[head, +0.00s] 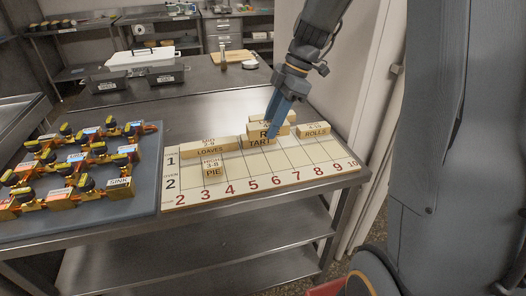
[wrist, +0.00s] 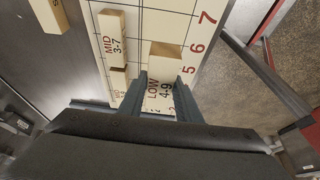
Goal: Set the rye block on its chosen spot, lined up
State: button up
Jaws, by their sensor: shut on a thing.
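My gripper (head: 270,138) reaches down over the numbered board (head: 285,163) and is shut on a pale wooden block (head: 283,130). The finger hides most of its name; only an "R" shows in the head view. The held block's underside is hidden.
On the board stand the LOAVES block (head: 208,151), the PIE block (head: 213,170) and the ROLLS block (head: 313,131). The front row right of PIE is clear. A blue-grey tray (head: 115,213) with several brass-coloured fittings lies left. Dark bins (head: 165,76) stand behind.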

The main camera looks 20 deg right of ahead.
notch_tip(320, 180, down, 6)
jog(key=shift+w+a+r+p, duration=0.1)
jog(key=shift+a+r+p, duration=0.1)
jog(key=shift+p, duration=0.45)
jog(key=shift+d+f+p, duration=0.1)
jog(key=shift+f+p, duration=0.35)
jog(key=shift+f, duration=1.7)
jog(key=shift+f, duration=0.15)
jog(key=o, duration=1.1)
